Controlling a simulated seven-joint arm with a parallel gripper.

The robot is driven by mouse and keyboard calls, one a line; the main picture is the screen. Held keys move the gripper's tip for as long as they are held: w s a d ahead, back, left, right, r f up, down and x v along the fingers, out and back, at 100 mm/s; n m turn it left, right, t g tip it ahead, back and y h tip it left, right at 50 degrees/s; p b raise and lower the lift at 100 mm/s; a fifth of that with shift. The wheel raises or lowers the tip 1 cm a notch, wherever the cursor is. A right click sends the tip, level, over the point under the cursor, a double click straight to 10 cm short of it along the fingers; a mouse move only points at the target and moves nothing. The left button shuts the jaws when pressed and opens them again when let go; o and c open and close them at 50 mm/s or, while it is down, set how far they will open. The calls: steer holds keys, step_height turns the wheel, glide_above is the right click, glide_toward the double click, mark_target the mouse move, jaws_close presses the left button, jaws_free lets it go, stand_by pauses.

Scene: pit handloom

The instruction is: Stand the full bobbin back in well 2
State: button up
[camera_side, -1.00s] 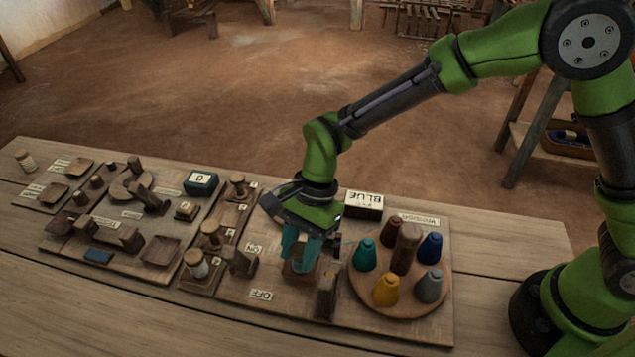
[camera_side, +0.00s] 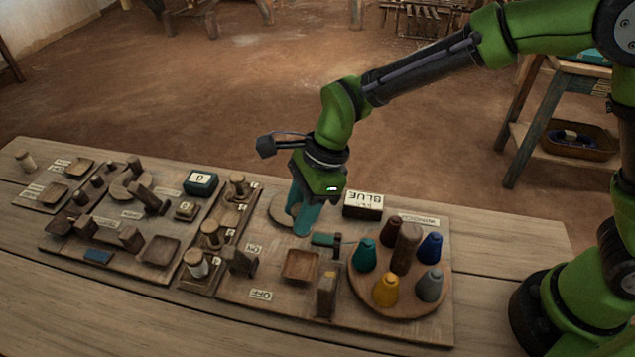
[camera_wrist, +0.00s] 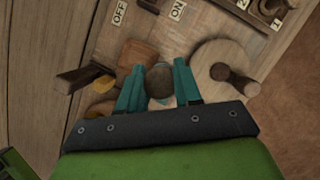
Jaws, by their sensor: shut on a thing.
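My gripper (camera_side: 299,216) is shut on a bobbin and hangs over the board, in front of a pale round disc (camera_side: 281,211). In the wrist view the bobbin's round brown end (camera_wrist: 160,80) shows between the teal fingers; its lower part is mostly hidden. In the side view the fingers hide it. A gap, apparently an empty well (camera_side: 230,214), lies between the bobbin at the far end (camera_side: 238,187) and the one nearer (camera_side: 211,233). Its number is too small to read.
The square wooden tray (camera_side: 300,265) is empty. A brown post (camera_side: 326,292) and a teal-topped piece (camera_side: 325,240) stand near it. The turntable of coloured cones (camera_side: 405,303) is to the right.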

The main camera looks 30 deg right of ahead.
steer(key=shift+w+d+f+m+t, duration=0.15)
steer(key=shift+w+m+t, duration=0.15)
steer(key=shift+m, duration=0.25)
steer(key=shift+w+d+f+m+t, duration=0.1)
steer(key=shift+w+f+m+t, duration=0.1)
steer(key=shift+w+m, duration=0.3)
steer(key=shift+m, duration=0.25)
steer(key=w+a, duration=0.3)
steer(key=w, duration=0.1)
steer(key=w+a+f, duration=0.1)
steer(key=w+a, duration=0.2)
steer(key=w, duration=0.1)
steer(key=w+a, duration=0.3)
steer(key=w, duration=0.2)
steer(key=shift+a+f, duration=0.25)
steer(key=shift+f, duration=1.7)
steer(key=shift+f, duration=0.15)
steer(key=o, duration=1.1)
